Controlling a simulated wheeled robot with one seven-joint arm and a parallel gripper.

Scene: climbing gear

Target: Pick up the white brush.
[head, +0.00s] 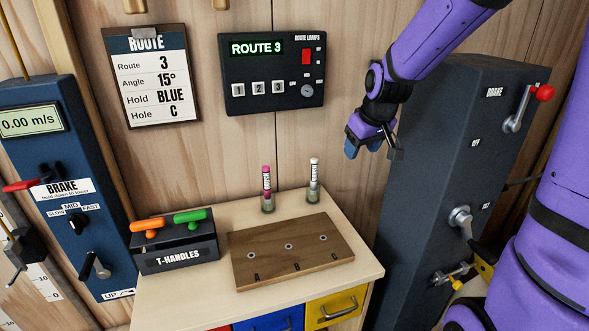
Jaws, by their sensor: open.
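The white brush (314,173) stands upright in a small greenish holder (313,195) at the back right of the wooden cabinet top. Its label is too small to read surely. A pink brush (266,180) stands upright in a similar holder to its left. My gripper (372,150) is open and empty.
A wooden board (290,275) with holes A, B and C lies in front of the brushes. A T-handle rack (177,258) stands at left. A brake column (450,150) with levers rises at right. A route lamp box (272,75) hangs on the wall above.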

